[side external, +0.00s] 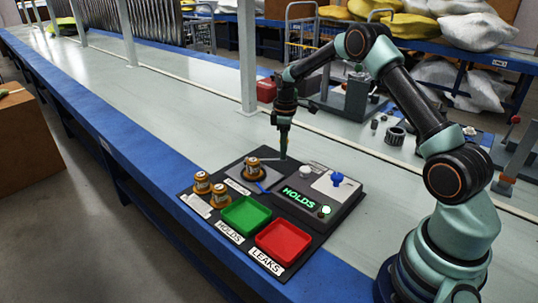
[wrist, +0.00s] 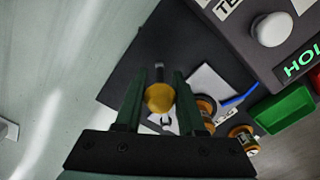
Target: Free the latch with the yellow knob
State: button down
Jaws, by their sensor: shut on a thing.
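In the wrist view the yellow knob (wrist: 159,98) of the latch sits between my two fingers, and my gripper (wrist: 157,92) is shut on it. A short grey metal piece (wrist: 159,73) shows just beyond the knob. In the side view my gripper (side external: 284,152) points straight down at the back edge of the black board, and the knob is too small or hidden to make out there. An orange-brown pump tube (side external: 253,168) stands upright on the pale plate left of my gripper. It also shows in the wrist view (wrist: 206,104), partly behind my right finger.
The tester's display (side external: 299,198) reads HOLDS in green, with a lit lamp (side external: 326,210). It carries a white button (side external: 305,172) and a blue knob (side external: 337,178). A green tray (side external: 245,216) and red tray (side external: 284,243) lie in front. Two more tubes (side external: 203,183) stand left.

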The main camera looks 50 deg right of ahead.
jog(key=shift+w+d+r+n, duration=0.1)
jog(key=shift+w+d+n, duration=0.45)
jog(key=shift+w+n, duration=0.2)
jog(key=shift+w+d+n, duration=0.5)
jog(key=shift+w+n, duration=0.15)
jog(key=shift+n, duration=0.2)
jog(key=shift+w, duration=0.1)
jog(key=c, duration=0.6)
grip_release()
notch_tip(320, 180, up, 12)
jog(key=shift+r, duration=0.1)
